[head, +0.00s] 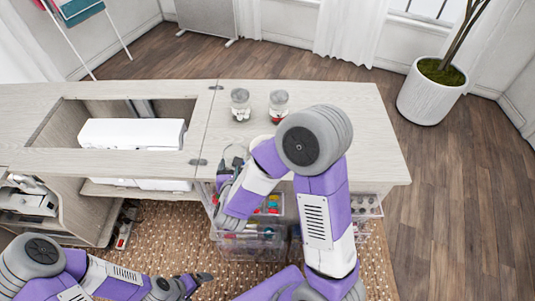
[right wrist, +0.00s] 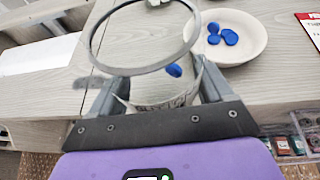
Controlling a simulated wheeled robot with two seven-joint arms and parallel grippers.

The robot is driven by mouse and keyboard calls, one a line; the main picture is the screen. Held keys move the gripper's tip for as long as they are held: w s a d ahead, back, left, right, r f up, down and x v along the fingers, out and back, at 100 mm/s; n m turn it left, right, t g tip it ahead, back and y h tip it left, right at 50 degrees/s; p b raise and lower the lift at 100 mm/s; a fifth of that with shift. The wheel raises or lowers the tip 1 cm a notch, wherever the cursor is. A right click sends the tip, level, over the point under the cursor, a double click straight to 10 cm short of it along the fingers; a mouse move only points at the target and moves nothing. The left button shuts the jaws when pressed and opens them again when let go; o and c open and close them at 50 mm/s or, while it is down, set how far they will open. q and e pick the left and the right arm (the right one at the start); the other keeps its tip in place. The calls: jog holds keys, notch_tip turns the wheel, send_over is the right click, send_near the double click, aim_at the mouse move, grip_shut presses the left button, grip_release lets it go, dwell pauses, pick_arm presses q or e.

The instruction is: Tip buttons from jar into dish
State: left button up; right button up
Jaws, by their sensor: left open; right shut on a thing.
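My right gripper (right wrist: 160,90) is shut on a clear glass jar (right wrist: 163,95), with its round rim above the fingers in the right wrist view. A blue button (right wrist: 173,70) shows within the jar's outline. The white dish (right wrist: 255,52) stands on the table to the right of the jar and holds several blue buttons (right wrist: 222,33). In the head view my right arm hides most of the dish, leaving a pale edge (head: 259,140). My right gripper (head: 226,172) is partly hidden there. My left gripper (head: 197,281) is open and empty, low in front of the cabinet.
Two other small jars (head: 240,104) (head: 278,104) stand on the tabletop behind my right arm. A white sewing machine (head: 132,134) lies in the cabinet's opening at left. Clear drawers (head: 250,243) are below the table. The tabletop's right part (head: 370,130) is clear.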

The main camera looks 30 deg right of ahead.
jog(key=shift+f+b, duration=0.3)
jog(key=shift+f, duration=0.55)
jog(key=shift+r, duration=0.15)
